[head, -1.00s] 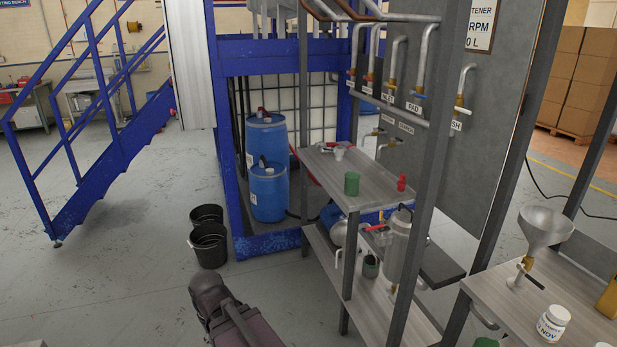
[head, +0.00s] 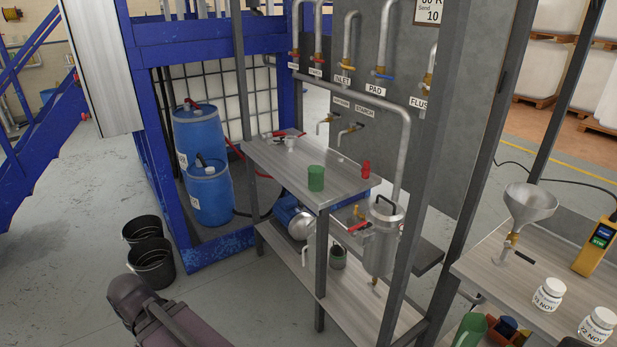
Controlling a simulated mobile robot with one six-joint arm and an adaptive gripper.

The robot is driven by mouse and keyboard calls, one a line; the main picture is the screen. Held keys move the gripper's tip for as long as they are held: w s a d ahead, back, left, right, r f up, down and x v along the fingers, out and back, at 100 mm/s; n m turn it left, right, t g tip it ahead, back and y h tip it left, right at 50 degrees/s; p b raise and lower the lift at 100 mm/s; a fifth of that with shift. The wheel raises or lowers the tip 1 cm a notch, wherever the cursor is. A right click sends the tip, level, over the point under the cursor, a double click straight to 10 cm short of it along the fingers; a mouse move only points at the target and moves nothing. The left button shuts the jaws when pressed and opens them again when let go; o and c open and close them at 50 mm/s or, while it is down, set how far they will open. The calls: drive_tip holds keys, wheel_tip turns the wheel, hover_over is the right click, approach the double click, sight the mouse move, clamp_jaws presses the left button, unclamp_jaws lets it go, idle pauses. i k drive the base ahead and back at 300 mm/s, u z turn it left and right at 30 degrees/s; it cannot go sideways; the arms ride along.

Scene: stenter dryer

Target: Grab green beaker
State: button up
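A green beaker (head: 316,178) stands upright on the upper shelf (head: 270,162) of a metal rack, near its front edge. A second green container (head: 470,331) shows at the bottom edge by the right-hand bench, partly cut off. A dark greenish cup (head: 338,257) stands on the rack's lower shelf. Part of my arm shows at the bottom left, well apart from the beaker. My gripper is not in view.
Rack posts (head: 322,260) and a metal pot (head: 382,238) stand close to the shelf. Black buckets (head: 151,262) and blue drums (head: 209,192) are left. Floor in front is clear.

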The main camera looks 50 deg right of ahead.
sight(316, 179)
drive_tip(key=u, duration=0.05)
drive_tip(key=i, duration=2.1)
drive_tip(key=z, duration=4.8)
drive_tip(key=i, duration=0.1)
drive_tip(key=u, duration=3.05)
drive_tip(key=i, duration=0.2)
drive_tip(key=z, duration=0.25)
